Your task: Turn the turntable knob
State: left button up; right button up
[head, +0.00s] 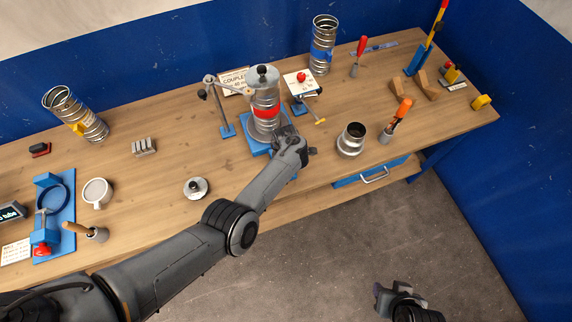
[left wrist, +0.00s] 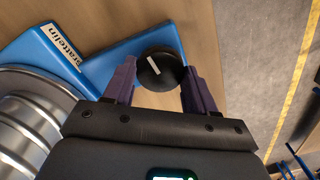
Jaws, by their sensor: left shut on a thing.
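The turntable's blue base (head: 251,145) stands mid-bench, carrying an upright silver spiral duct (head: 266,103) with a red band. In the left wrist view the blue base (left wrist: 122,58) has a white label with dark lettering, and the ribbed duct (left wrist: 28,125) is at left. The round black knob (left wrist: 170,74) with a white pointer line sits at the base's corner. My left gripper (head: 298,139) is shut on the knob, its purple fingers (left wrist: 160,82) on either side. In the head view the gripper hides the knob. My right gripper (head: 385,299) is low over the floor, off the bench; its jaws are unclear.
A post with a jointed arm (head: 222,108) stands left of the duct, and a blue stand with a yellow-tipped lever (head: 309,103) stands right. A metal collar (head: 351,139) and an orange-handled tool (head: 398,115) are farther right.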

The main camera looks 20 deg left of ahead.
pick_arm(q)
jog(key=o, duration=1)
jog(key=shift+o, duration=0.2)
jog(key=shift+r, duration=0.1)
notch_tip(320, 180, up, 11)
jog(key=p, duration=0.3)
jog(key=shift+f, duration=0.2)
jog(key=shift+a+f, duration=0.1)
